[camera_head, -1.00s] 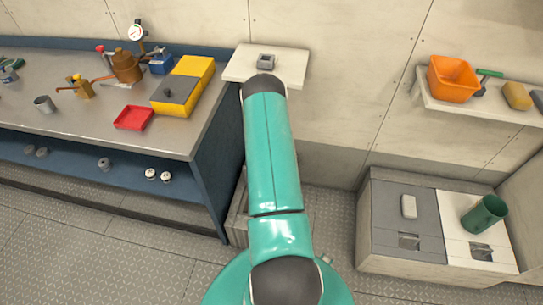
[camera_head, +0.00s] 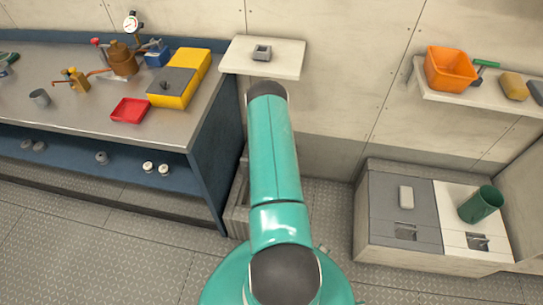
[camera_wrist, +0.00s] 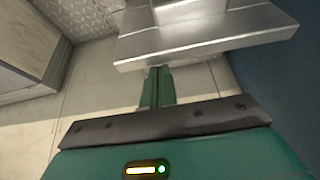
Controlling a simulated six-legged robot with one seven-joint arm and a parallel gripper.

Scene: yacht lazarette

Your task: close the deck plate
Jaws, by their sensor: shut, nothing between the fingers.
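No part is plainly marked as the deck plate, and I cannot tell its state for sure. A small grey square fitting (camera_head: 262,52) with a dark recess sits on the pale wall shelf (camera_head: 287,63), just beyond the end of my arm. In the wrist view, my gripper (camera_wrist: 158,72) has its green fingers together and empty. They point at a pale, metallic-looking slab (camera_wrist: 215,38), with their tips close to its near edge. I cannot tell whether they touch it. In the head view my arm hides the gripper.
The workbench (camera_head: 85,122) at left carries a yellow box (camera_head: 196,66), a red tray (camera_head: 130,110) and several fittings. At right, a locker (camera_head: 383,228) has a grey and a white top panel, with a green cup (camera_head: 480,203). An orange bin (camera_head: 450,68) stands on another shelf above.

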